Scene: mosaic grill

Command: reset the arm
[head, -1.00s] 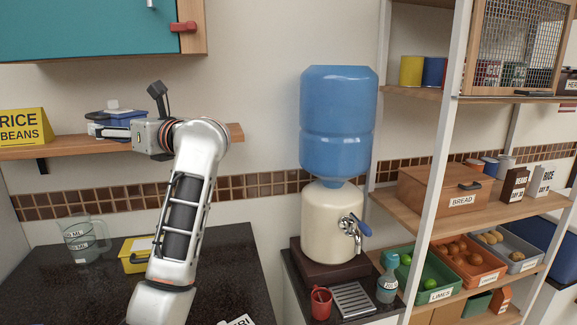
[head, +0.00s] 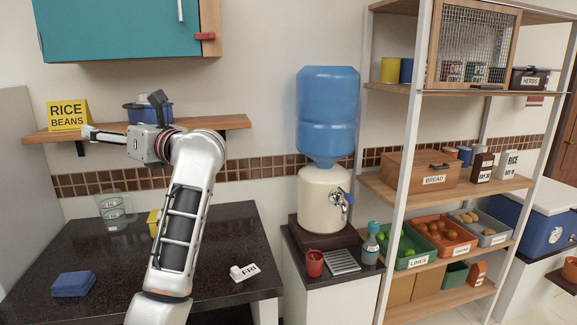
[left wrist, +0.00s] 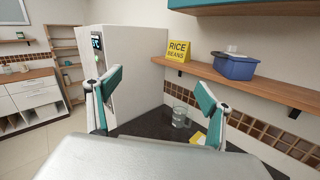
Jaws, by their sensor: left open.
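My left arm rises from the bottom of the head view. Its gripper (head: 90,135) points left in front of the wall shelf, near the yellow rice and beans sign (head: 68,115) and a blue pot (head: 147,112). In the left wrist view the two fingers of this gripper (left wrist: 152,102) stand wide apart with nothing between them. The sign (left wrist: 178,51) and the blue pot (left wrist: 235,67) sit on the shelf beyond the fingers. My right gripper is in neither view.
Below the arm is a dark counter (head: 225,235) with a clear measuring jug (head: 115,212), a blue folded cloth (head: 73,284) and a FRI tag (head: 244,272). A teal cabinet (head: 115,30) hangs above. A water dispenser (head: 326,200) and a shelf rack (head: 395,190) stand to the right.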

